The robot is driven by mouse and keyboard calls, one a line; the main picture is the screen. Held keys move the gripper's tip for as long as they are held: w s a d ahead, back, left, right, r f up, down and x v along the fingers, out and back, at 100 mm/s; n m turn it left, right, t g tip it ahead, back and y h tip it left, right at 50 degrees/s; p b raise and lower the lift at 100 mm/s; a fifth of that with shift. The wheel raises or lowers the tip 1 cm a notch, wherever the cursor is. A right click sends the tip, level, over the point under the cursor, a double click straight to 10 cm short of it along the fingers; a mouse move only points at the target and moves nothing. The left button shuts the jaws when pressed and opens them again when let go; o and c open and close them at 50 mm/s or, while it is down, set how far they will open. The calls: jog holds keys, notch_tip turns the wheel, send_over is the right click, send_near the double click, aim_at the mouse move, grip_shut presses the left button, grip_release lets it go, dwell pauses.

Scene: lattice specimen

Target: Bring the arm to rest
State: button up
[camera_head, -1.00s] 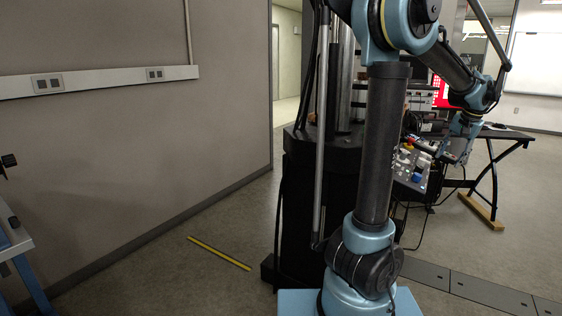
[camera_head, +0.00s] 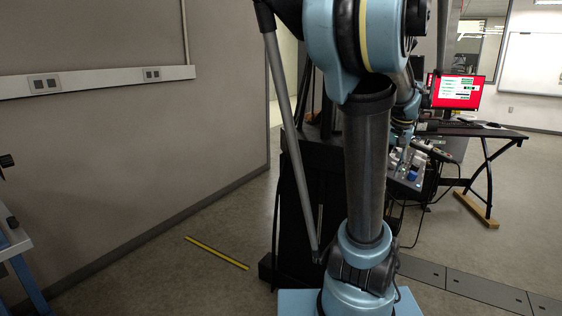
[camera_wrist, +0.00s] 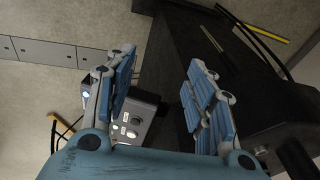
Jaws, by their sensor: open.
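My gripper (camera_wrist: 158,100) shows in the wrist view with its two blue-padded fingers spread apart and nothing held between them. Beyond the fingers are a dark machine body (camera_wrist: 175,50) and, lower down, part of a control panel with round knobs (camera_wrist: 138,118). In the head view my arm stands in the middle, its upper joint large at the top.
A black machine (camera_head: 305,200) stands close behind my arm, with a control panel (camera_head: 408,168) at its right. A desk (camera_head: 470,132) with a red screen (camera_head: 457,92) is at right. A yellow floor strip (camera_head: 217,252) lies on open floor at left, before a grey wall (camera_head: 120,150).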

jog(key=s+a+f+n, duration=0.6)
jog(key=s+a+f, duration=0.8)
jog(key=s+a, duration=0.2)
jog(key=shift+s+a+f+h, duration=0.3)
jog(key=shift+s+a, duration=0.05)
jog(key=shift+a, duration=0.4)
jog(key=shift+w+f, duration=0.2)
jog(key=shift+w, duration=0.25)
jog(key=shift+s, duration=0.1)
